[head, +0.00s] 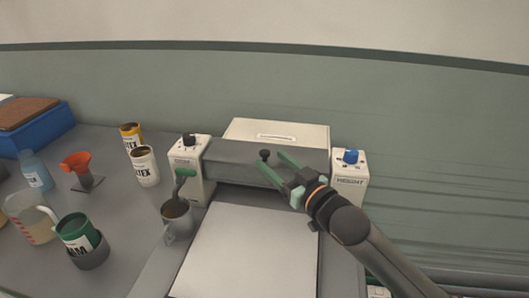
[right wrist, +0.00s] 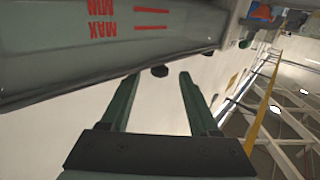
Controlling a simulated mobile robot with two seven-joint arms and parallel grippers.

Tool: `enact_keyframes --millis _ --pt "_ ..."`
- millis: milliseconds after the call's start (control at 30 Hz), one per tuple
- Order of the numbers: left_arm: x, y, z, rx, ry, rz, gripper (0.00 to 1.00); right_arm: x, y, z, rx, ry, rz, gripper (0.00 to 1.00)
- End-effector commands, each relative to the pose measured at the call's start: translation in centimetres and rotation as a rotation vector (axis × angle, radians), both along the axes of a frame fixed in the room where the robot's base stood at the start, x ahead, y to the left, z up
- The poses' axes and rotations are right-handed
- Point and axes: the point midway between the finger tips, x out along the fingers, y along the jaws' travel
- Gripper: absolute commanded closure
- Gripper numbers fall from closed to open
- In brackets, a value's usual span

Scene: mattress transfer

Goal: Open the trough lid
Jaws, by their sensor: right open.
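A grey cover (head: 232,156), which looks like the trough lid, lies across the machine between two white end posts and appears closed. A small black knob (head: 265,154) stands on it. My right gripper (head: 272,160) reaches in from the right over the cover, with its green fingers apart and empty. In the right wrist view the black knob (right wrist: 159,71) shows just beyond and between the open fingertips (right wrist: 157,79); I cannot tell whether they touch it. A grey body (right wrist: 60,50) with red MAX and MIN marks fills that view's upper left. My left gripper is not in view.
The left post has a black dial (head: 189,139), the right post a blue dial (head: 351,156). A white sheet or bed (head: 245,250) lies in front.

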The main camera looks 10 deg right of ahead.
Motion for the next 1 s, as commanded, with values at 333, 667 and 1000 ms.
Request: enact_keyframes --millis 333,667,1000 --pt "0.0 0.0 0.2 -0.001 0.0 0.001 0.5 3.7 1.5 0.0 0.0 -0.001 0.0 0.38" --pt "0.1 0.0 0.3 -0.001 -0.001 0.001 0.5 4.0 1.6 0.0 0.0 0.0 0.0 0.38" --pt "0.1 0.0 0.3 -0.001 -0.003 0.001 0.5 4.0 1.6 0.0 0.0 0.0 0.0 0.73"
